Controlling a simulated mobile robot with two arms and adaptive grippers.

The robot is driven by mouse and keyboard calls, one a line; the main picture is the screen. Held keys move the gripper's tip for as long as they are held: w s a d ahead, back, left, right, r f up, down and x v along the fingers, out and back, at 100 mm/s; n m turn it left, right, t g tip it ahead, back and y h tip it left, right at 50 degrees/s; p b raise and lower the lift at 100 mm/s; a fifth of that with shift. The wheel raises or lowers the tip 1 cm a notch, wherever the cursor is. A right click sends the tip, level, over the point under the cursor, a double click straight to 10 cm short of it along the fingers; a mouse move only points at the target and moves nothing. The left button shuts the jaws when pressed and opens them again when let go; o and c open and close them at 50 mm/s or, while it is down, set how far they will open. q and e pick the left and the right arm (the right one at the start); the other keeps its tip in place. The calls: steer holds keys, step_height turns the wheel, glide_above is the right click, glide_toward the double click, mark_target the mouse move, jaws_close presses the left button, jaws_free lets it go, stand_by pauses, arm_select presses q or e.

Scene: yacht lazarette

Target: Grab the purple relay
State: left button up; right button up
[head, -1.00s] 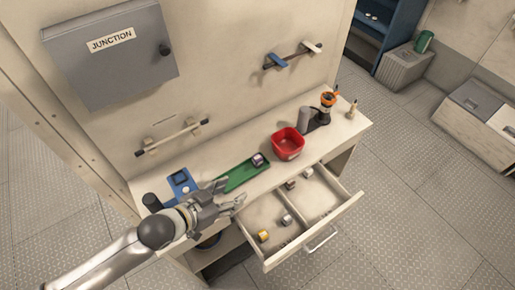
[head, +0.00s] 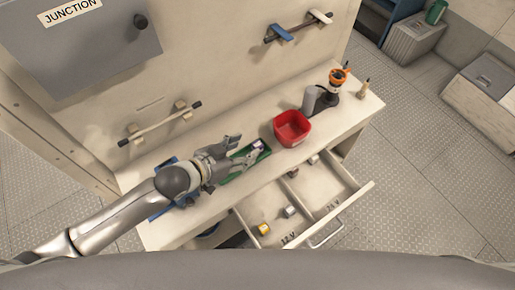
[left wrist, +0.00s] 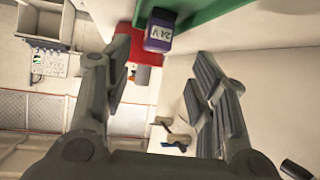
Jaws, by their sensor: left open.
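The purple relay (left wrist: 160,30) shows in the left wrist view with a "24 V" label, on the green tray (left wrist: 207,12). In the head view the tray (head: 236,180) lies on the bench, partly hidden by my left gripper, and the relay (head: 258,145) is at its right end, mostly hidden by the fingers. My left gripper (head: 246,147) is open and empty, low over the tray with its fingers pointing at the relay. In the left wrist view the relay is beyond the fingertips (left wrist: 160,62), between their lines. My right gripper is not in view.
A red bin (head: 292,129) stands right of the tray. The open drawer (head: 337,207) below has compartments marked 12 V and 24 V, with several small relays, one yellow (head: 264,230).

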mark_target(256, 145)
arm_select(q)
steer(key=shift+w+d+f+b, duration=0.45)
steer(key=shift+d+f+b, duration=0.3)
steer(key=shift+b, duration=0.25)
steer(key=shift+b+x, duration=0.8)
steer(key=shift+x, duration=0.4)
steer(key=shift+r, duration=0.2)
steer(key=c, duration=1)
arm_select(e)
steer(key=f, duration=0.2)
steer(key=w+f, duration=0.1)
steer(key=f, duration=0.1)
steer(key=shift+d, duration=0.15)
